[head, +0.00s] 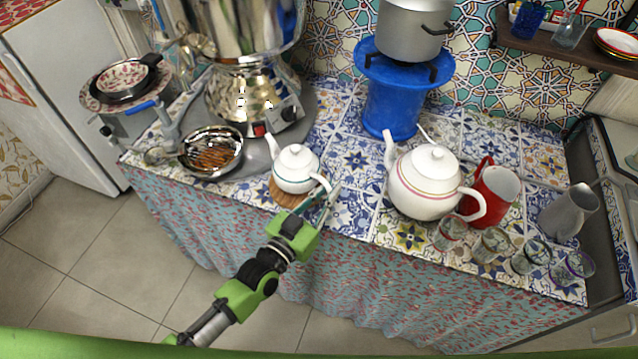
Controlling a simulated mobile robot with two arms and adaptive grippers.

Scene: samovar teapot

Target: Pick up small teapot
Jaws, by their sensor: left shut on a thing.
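The small teapot (295,168) is white with a lid. It stands upright at the front edge of the tiled counter, on or just over a round wooden coaster (284,196); I cannot tell if it touches it. Its spout points up-left and its handle points right, towards me. My left gripper (325,193) comes in from the lower left and is shut on the teapot's handle. The fingers partly hide the handle. My right gripper is not in view.
A large white teapot (428,182) stands to the right, with a red pitcher (492,191) and several glasses (493,246) beyond. A metal samovar (245,92) is behind, and a pan (211,153) lies left. Tiles between the teapots are clear.

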